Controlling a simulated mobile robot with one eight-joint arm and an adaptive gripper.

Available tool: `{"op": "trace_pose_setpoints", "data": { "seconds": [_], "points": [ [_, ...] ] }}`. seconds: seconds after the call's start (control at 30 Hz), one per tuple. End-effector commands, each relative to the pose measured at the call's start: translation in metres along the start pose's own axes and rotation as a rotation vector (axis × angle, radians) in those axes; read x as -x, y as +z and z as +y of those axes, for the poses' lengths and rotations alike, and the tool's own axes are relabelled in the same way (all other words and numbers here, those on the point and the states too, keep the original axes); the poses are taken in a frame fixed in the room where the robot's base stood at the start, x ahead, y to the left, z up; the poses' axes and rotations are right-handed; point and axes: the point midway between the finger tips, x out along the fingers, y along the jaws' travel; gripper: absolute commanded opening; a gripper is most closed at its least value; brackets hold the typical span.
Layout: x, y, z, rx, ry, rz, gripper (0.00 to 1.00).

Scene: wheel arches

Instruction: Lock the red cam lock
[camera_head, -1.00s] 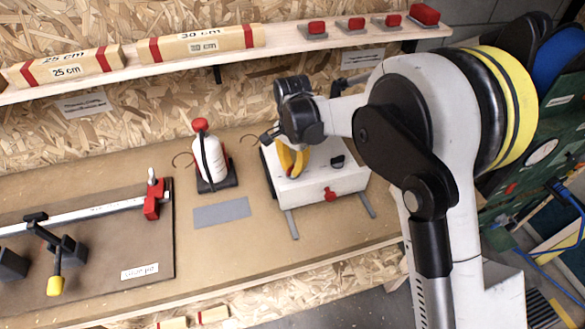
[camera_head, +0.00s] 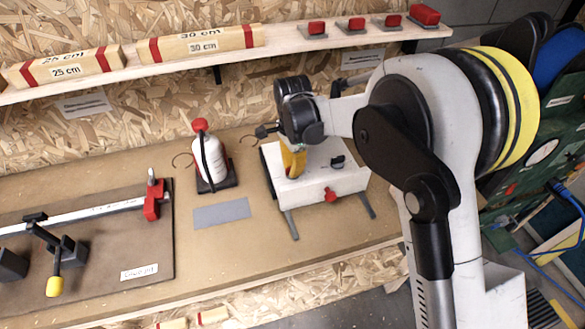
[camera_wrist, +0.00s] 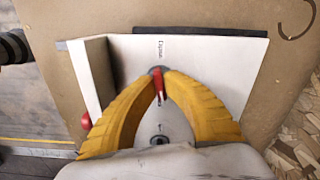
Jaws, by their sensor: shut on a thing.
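The red cam lock (camera_wrist: 158,83) shows in the wrist view as a small red lever on a round grey base, on top of a white box (camera_wrist: 198,72). My gripper (camera_wrist: 160,73) has its yellow fingertips closed around the lever. In the head view my gripper (camera_head: 292,174) points down onto the top of the white box (camera_head: 312,190), and its fingers hide the lever there. Small lettering stands beside the lock in the wrist view, too small to read surely.
A red knob (camera_head: 330,195) sits on the box's front, and a black knob (camera_head: 338,161) on its top right. A shelf (camera_head: 270,48) with wooden blocks runs above. A grey patch (camera_head: 221,213) of the bench is clear.

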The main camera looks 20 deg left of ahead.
Motion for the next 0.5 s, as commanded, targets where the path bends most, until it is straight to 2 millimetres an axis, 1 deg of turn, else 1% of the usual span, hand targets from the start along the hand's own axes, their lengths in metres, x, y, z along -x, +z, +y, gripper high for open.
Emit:
{"op": "trace_pose_setpoints", "data": {
  "seconds": [0.13,0.2,0.23,0.5],
  "points": [
    [-0.0003,0.0,0.0003,0.0,0.001,0.0,0.0],
    [-0.0003,0.0,0.0003,0.001,0.001,0.0,0.25],
    [-0.0003,0.0,0.0003,0.001,0.001,0.0,0.32],
    [0.0001,0.0,0.0001,0.001,0.0,0.0,0.32]
  ]
}}
